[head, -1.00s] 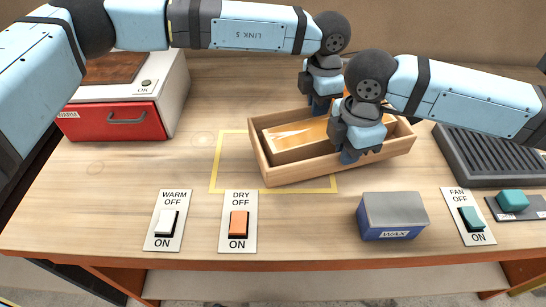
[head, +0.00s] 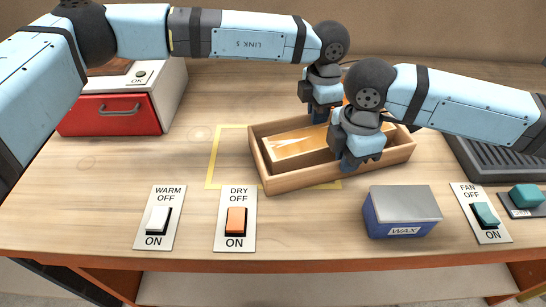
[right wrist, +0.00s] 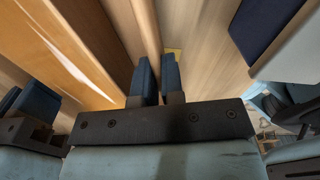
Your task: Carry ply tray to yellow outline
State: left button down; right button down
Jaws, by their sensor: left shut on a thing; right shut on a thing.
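The ply tray (head: 310,177) is a long, open wooden box, set at a slant with its right end farther back. A shiny orange-brown piece (head: 295,144) lies in it. The tray's left part overlaps the yellow outline (head: 211,160); its right part extends beyond it. I cannot tell whether it touches the bench. My left gripper (head: 320,116) is shut on the tray's far wall. My right gripper (head: 351,163) is shut on the near wall. In the right wrist view, the fingers (right wrist: 157,80) straddle that wall (right wrist: 144,28), with a bit of yellow outline (right wrist: 176,53) beyond.
WARM (head: 158,219) and DRY (head: 236,221) switches sit front left, FAN (head: 482,214) front right. A red-fronted box (head: 113,116) is back left; a dark ribbed tray (head: 490,155) is right.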

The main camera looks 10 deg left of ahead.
pick_arm(q)
jog(key=c, duration=1.6)
grip_release()
jog(key=shift+f, duration=0.2)
jog(key=shift+c, duration=0.2)
pick_arm(e)
jog(key=c, duration=1.6)
grip_release()
jog(key=shift+f, duration=0.2)
jog(key=shift+c, duration=0.2)
pick_arm(q)
jog(key=o, duration=0.4)
jog(key=shift+r, duration=0.1)
pick_arm(e)
jog(key=o, duration=0.4)
jog(key=shift+r, duration=0.1)
pick_arm(q)
notch_tip(320, 180, up, 12)
pick_arm(e)
notch_tip(320, 180, up, 12)
pick_arm(q)
jog(key=shift+s, duration=0.15)
pick_arm(e)
jog(key=shift+s, duration=0.15)
